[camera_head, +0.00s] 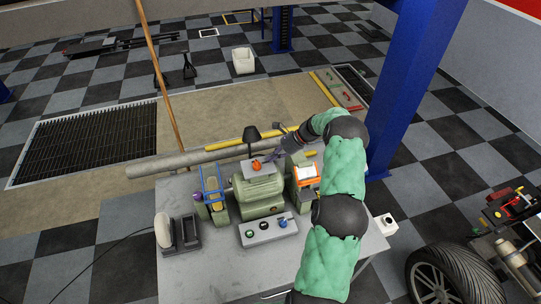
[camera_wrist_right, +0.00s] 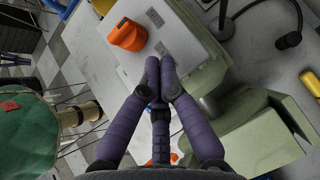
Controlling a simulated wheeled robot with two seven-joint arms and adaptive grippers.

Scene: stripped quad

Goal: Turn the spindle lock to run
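The orange knob (camera_head: 256,166) sits on a light grey plate (camera_head: 247,172) on top of the green bench machine (camera_head: 260,193). I take this knob to be the spindle lock. In the right wrist view the knob (camera_wrist_right: 128,34) is a short orange block on the plate (camera_wrist_right: 178,35), with small labels beside it too small to read. My right gripper (camera_head: 272,157) is just right of the knob, above the plate. In the wrist view its purple fingers (camera_wrist_right: 160,62) meet at the tips, empty and apart from the knob. My left gripper is not in view.
A control box (camera_head: 268,231) with a blue-handled switch and round buttons stands in front of the machine. A black lamp (camera_head: 250,134) rises behind the plate. An orange-framed guard (camera_head: 306,172) is on the right, a blue-framed one (camera_head: 212,184) on the left.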

